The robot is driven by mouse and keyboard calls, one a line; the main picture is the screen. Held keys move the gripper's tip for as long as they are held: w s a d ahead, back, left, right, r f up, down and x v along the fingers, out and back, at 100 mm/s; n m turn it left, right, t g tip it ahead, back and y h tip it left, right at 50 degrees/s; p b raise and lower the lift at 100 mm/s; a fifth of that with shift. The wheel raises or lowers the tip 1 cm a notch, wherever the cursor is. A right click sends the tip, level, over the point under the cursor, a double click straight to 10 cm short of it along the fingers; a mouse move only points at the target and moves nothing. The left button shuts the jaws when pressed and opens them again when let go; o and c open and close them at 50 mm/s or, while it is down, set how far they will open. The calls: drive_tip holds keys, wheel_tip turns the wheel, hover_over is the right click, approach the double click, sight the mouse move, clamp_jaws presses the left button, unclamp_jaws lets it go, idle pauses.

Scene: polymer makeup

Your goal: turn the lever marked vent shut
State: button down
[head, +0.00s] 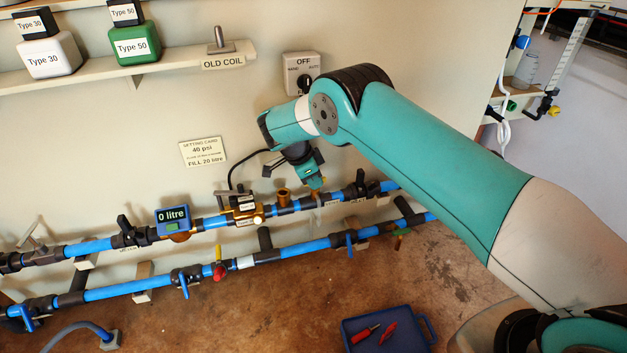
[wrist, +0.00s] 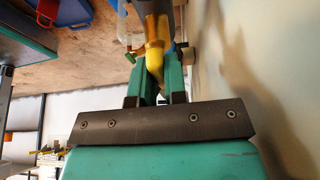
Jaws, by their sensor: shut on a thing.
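My gripper (head: 314,183) reaches down to the upper blue pipe, right of a brass fitting (head: 284,196). In the head view the fingers hide most of that lever. Small labels (head: 333,203) hang by the pipe there, too small to read surely, so I cannot confirm which is the vent one. A black lever (head: 361,182) stands upright on the upper pipe just right of my gripper.
A meter (head: 173,219) reads 0 litre. A selector box (head: 302,74) is on the wall behind my arm. A blue tray (head: 412,318) with red tools is on the floor.

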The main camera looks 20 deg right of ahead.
idle(0.3)
drive_tip(key=c, duration=1.2)
unclamp_jaws()
drive_tip(key=shift+o, duration=0.2)
drive_tip(key=p+v, duration=0.3)
drive_tip(key=v, duration=0.4)
drive_tip(key=shift+r, duration=0.2)
drive_tip(key=shift+a, duration=0.2)
